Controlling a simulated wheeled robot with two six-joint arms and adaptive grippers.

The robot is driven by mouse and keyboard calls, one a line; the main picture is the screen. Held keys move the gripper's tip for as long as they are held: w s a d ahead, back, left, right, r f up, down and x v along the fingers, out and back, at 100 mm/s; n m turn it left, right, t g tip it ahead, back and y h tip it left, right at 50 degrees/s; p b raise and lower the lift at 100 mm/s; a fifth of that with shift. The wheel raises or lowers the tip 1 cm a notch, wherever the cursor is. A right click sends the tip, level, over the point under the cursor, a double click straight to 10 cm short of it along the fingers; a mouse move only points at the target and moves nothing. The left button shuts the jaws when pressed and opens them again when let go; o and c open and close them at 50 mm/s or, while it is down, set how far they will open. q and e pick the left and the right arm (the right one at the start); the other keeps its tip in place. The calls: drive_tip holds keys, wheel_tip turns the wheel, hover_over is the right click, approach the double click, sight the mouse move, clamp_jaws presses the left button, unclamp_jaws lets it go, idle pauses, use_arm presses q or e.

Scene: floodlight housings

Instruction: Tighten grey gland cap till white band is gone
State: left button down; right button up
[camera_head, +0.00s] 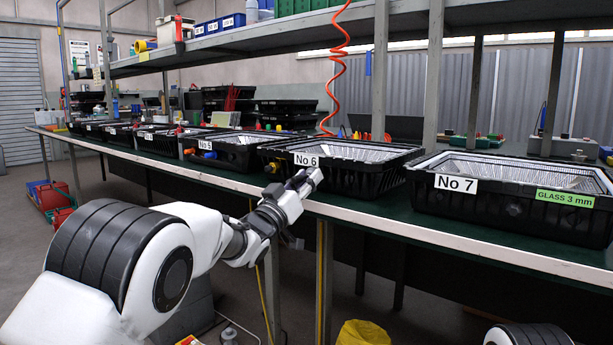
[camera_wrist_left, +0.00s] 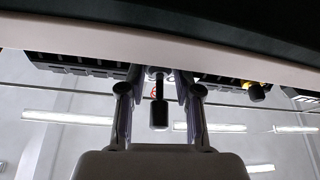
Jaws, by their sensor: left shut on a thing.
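The black floodlight housing marked No 6 (camera_head: 350,180) stands at the front edge of the bench. My left gripper (camera_head: 308,178) is at its front wall, just below the label. In the left wrist view my left gripper (camera_wrist_left: 158,80) is shut on a small pale grey piece (camera_wrist_left: 157,71) at its fingertips, which looks like the gland cap. A dark stub (camera_wrist_left: 159,115) shows between the fingers. The fingers cover most of the cap, and I cannot make out a white band. My right gripper is out of view.
A yellow-and-black fitting (camera_wrist_left: 256,90) sits beside the held piece, on the same housing. Housings No 7 (camera_head: 510,205) and No 5 (camera_head: 232,153) flank No 6. The bench's pale front edge (camera_head: 430,229) runs close under my gripper. A red coiled hose (camera_head: 335,70) hangs behind.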

use_arm(q)
drive_tip(key=m+h+p, duration=0.1)
drive_tip(key=m, duration=0.1)
drive_tip(key=m+g+h+p, duration=0.1)
drive_tip(key=m, duration=0.1)
drive_tip(key=shift+w+a+r+p, duration=0.1)
drive_tip(key=shift+r+p, duration=0.1)
drive_tip(key=shift+p, duration=0.15)
drive_tip(key=shift+f+m+g+h+p, duration=0.1)
drive_tip(key=shift+m+g+h+p, duration=0.35)
drive_tip(key=shift+m, duration=0.6)
drive_tip(key=shift+f+m+g+h+p, duration=0.1)
drive_tip(key=shift+m+g+h+p, duration=0.3)
drive_tip(key=shift+m, duration=0.65)
drive_tip(key=c, duration=0.8)
unclamp_jaws()
drive_tip(key=v, duration=1.2)
drive_tip(key=shift+r, duration=0.1)
